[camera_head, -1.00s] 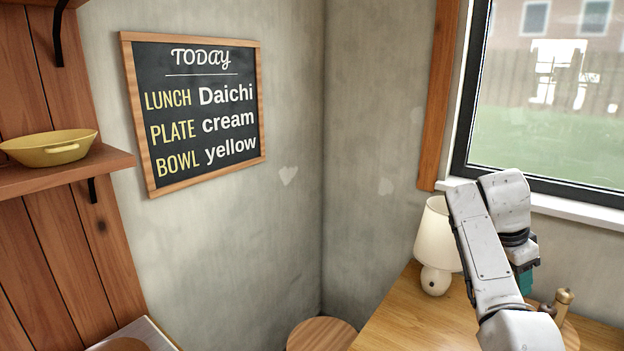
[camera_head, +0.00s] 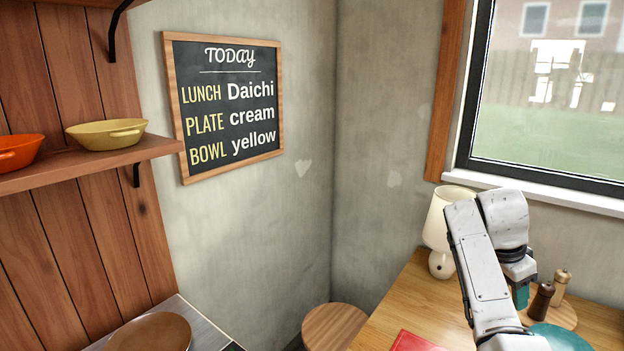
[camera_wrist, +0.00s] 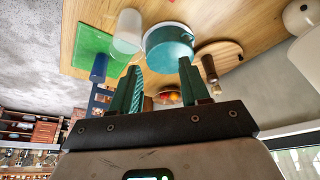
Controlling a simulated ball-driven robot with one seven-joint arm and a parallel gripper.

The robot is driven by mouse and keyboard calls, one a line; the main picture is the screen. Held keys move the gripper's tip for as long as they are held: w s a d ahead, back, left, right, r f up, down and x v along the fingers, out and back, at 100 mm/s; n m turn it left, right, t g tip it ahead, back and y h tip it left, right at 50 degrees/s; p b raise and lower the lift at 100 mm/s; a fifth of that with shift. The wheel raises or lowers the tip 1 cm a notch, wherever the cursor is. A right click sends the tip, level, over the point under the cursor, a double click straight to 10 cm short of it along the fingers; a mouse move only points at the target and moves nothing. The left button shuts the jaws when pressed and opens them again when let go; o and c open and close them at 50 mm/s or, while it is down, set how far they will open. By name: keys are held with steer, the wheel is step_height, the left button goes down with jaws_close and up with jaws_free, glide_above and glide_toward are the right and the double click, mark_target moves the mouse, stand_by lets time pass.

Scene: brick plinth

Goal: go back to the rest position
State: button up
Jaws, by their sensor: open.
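My gripper (camera_wrist: 160,64) shows in the wrist view with its two teal fingers spread apart and nothing between them. In the head view my gripper (camera_head: 521,294) hangs down over the wooden table (camera_head: 410,302), mostly hidden behind my bent arm. In the wrist view a teal round pot (camera_wrist: 168,50) is on the table beyond the fingertips; I cannot see any contact. A teal round thing (camera_head: 560,338) shows at the lower right of the head view.
A white lamp (camera_head: 441,236) stands near my arm. Two mills (camera_head: 541,300) stand on a round board. A white cup (camera_wrist: 128,30) and green board (camera_wrist: 92,45) are on the table. A stool (camera_head: 335,325) is in the corner. Yellow (camera_head: 106,134) and orange bowls (camera_head: 18,152) sit on a shelf.

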steer(key=s+a+f+n+b, duration=0.2)
steer(key=s+f, duration=0.3)
steer(key=f, duration=0.4)
steer(key=s+a+f+n+y+b, duration=0.1)
steer(key=s+a+f+n+b, duration=0.1)
steer(key=s+f, duration=0.4)
steer(key=s+a+f+n+y+b, duration=0.1)
steer(key=s+f, duration=0.5)
steer(key=f, duration=0.6)
steer(key=shift+s+a+f+n+b, duration=0.15)
steer(key=shift+a+n+b, duration=0.35)
steer(key=shift+a+n, duration=0.55)
steer(key=s+a+f+n+b, duration=0.2)
steer(key=s+n, duration=0.1)
steer(key=s, duration=0.6)
steer(key=s+a+f+n+y+b, duration=0.1)
steer(key=s+a+f+n, duration=0.1)
steer(key=s, duration=0.7)
steer(key=s+a+f+n+y+b, duration=0.1)
steer(key=s+a+f+n+b, duration=0.1)
steer(key=s, duration=0.7)
step_height(320, 180, down, 2)
steer(key=shift+s+a+f+n+t+b, duration=0.15)
steer(key=shift+a+n+t+b, duration=0.3)
steer(key=shift+n, duration=0.5)
